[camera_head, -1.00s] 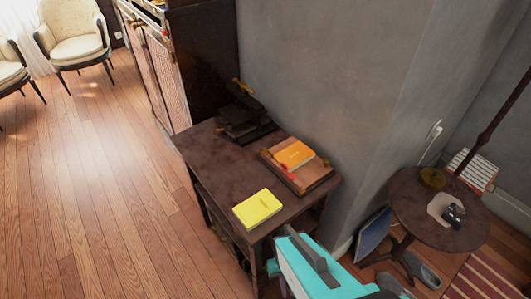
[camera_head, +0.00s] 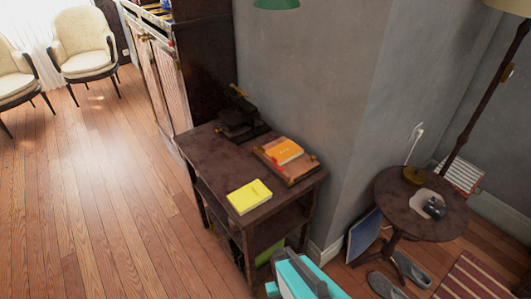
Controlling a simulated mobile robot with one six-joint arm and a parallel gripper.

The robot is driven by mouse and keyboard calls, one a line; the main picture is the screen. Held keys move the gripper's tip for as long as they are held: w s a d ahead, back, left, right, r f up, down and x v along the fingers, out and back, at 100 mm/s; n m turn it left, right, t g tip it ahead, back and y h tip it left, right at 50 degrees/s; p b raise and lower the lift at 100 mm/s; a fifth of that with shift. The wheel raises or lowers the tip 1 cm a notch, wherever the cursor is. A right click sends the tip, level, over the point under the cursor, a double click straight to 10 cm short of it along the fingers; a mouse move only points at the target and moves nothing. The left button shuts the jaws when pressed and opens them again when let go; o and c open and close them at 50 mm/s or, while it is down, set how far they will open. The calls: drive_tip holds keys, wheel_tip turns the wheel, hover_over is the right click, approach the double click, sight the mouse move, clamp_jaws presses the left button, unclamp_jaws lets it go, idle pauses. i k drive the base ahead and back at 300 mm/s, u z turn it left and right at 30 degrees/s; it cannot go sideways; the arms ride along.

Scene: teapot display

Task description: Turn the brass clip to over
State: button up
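A wooden board (camera_head: 303,168) lies on the dark side table, with an orange booklet (camera_head: 284,150) on it. Small brass-coloured and reddish bits show at the board's edges, one at its right corner (camera_head: 314,157) and one at its near corner (camera_head: 289,182). They are too small to tell which is the brass clip or how it is turned. A teal and grey part of my arm shows at the bottom edge, in front of the table. My gripper's fingers are not in view.
A yellow book (camera_head: 249,196) lies near the front of the side table (camera_head: 205,160). A dark device (camera_head: 240,122) stands at its back by the grey wall. A round table (camera_head: 395,205) stands right, shoes (camera_head: 410,270) below. Open wood floor (camera_head: 110,200) lies left.

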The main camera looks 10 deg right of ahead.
sight(263, 150)
drive_tip(key=z, duration=0.05)
drive_tip(key=k, duration=1.35)
drive_tip(key=u, duration=0.1)
drive_tip(key=i, duration=0.4)
drive_tip(key=u, duration=0.55)
drive_tip(key=i, duration=1.3)
drive_tip(key=u, duration=0.3)
